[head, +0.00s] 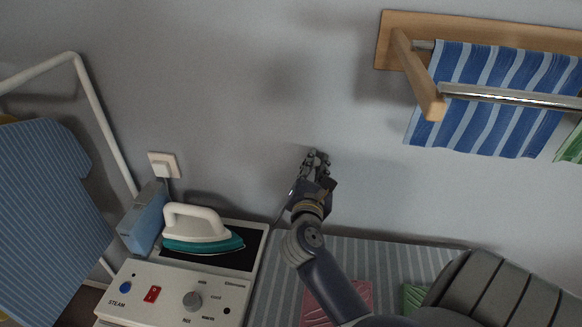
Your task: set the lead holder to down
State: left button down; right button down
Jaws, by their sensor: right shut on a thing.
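My right gripper (314,158) is in the middle of the head view, in front of the grey wall and above the back edge of the striped ironing board (390,256). Its fingers are shut on a thin part, which they mostly hide. A thin grey rod or lead (284,209) runs from beside the gripper down to the left, towards the back of the board. It appears to be the lead holder, but its top end and its foot are hard to make out. My left gripper is not in view.
A teal and white iron (196,230) rests on a white steam station (142,283) at lower left. Pink (343,299) and green cloths lie on the board. A wooden rail (394,42) with striped towels (490,108) hangs upper right.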

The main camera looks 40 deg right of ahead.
aim_at(338, 167)
jog(key=shift+s+d+f+m+b, duration=0.45)
jog(key=shift+s+d, duration=0.15)
jog(key=shift+s, duration=0.1)
jog(key=shift+s+d+f+m+b, duration=0.35)
jog(key=shift+s+d+f+b, duration=0.2)
jog(key=shift+s, duration=0.2)
jog(key=shift+s+d+f+m+b, duration=0.4)
jog(key=shift+s+d, duration=0.25)
jog(key=shift+s, duration=0.05)
jog(key=c, duration=1.4)
grip_release()
jog(key=shift+s, duration=0.1)
jog(key=shift+a+f, duration=0.1)
jog(key=shift+a, duration=0.05)
jog(key=shift+v, duration=3.6)
